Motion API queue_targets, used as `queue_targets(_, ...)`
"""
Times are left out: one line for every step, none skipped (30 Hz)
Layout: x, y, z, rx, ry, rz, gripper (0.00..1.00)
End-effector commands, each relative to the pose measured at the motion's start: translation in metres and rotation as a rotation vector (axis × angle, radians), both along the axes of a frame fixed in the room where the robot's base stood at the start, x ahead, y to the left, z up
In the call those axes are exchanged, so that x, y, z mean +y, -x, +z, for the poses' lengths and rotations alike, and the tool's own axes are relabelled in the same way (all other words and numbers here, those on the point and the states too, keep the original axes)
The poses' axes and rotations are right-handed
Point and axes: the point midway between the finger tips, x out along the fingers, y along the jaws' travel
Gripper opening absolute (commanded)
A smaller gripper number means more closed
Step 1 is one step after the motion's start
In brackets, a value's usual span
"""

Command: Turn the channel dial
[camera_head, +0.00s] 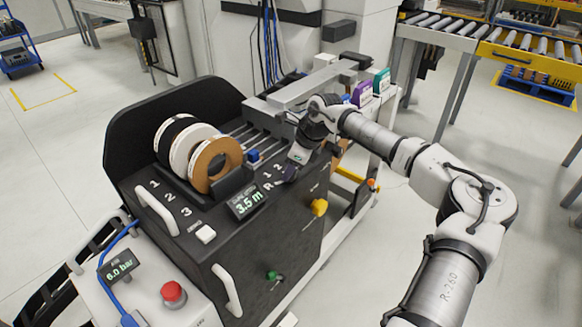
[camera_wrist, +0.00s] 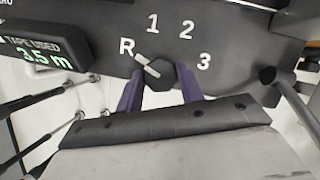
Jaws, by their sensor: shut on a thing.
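The channel dial (camera_wrist: 160,75) is a dark round knob with a white pointer bar, set on the black panel with marks R, 1, 2 and 3 around it. In the wrist view the pointer leans up and left, toward R. My gripper (camera_wrist: 161,84) has its two purple fingers on either side of the dial, shut on it. In the head view my gripper (camera_head: 286,174) reaches down to the top of the black machine, beside the R, 1 and 2 marks.
A display (camera_head: 246,202) reading 3.5 m stands left of the dial and shows close by in the wrist view (camera_wrist: 45,52). Tape rolls (camera_head: 213,165) stand behind it in slots marked 1, 2, 3. A yellow knob (camera_head: 319,207) and a green one sit on the machine's front.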

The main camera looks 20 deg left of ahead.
Motion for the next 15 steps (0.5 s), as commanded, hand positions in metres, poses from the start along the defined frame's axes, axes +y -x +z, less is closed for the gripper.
queue_targets(-0.0001, 0.0001, 0.0002, 0.000, 0.000, 0.000, 0.14)
queue_targets(-0.0001, 0.0001, 0.0002, 0.000, 0.000, 0.000, 0.14)
queue_targets(0.0000, 0.0001, 0.0001, 0.000, 0.000, -0.001, 0.14)
queue_targets(-0.0001, 0.0001, 0.0000, 0.000, 0.000, -0.002, 0.14)
queue_targets(-0.0001, 0.0002, -0.0001, 0.001, 0.000, -0.004, 0.14)
queue_targets(-0.0001, 0.0002, -0.0004, 0.000, 0.000, -0.009, 0.14)
queue_targets(-0.0001, 0.0002, -0.0006, 0.000, 0.000, -0.013, 0.14)
queue_targets(-0.0001, 0.0003, -0.0008, 0.000, 0.000, -0.021, 0.14)
queue_targets(-0.0001, 0.0005, -0.0012, 0.000, 0.000, -0.031, 0.14)
queue_targets(-0.0001, 0.0006, -0.0016, 0.000, 0.000, -0.041, 0.14)
queue_targets(-0.0001, 0.0007, -0.0019, -0.001, 0.000, -0.053, 0.14)
queue_targets(-0.0002, 0.0008, -0.0021, -0.001, 0.000, -0.072, 0.14)
queue_targets(-0.0003, 0.0008, -0.0024, 0.000, 0.001, -0.088, 0.14)
queue_targets(-0.0003, 0.0010, -0.0027, 0.000, 0.001, -0.106, 0.14)
queue_targets(-0.0001, 0.0013, -0.0032, -0.001, 0.001, -0.131, 0.14)
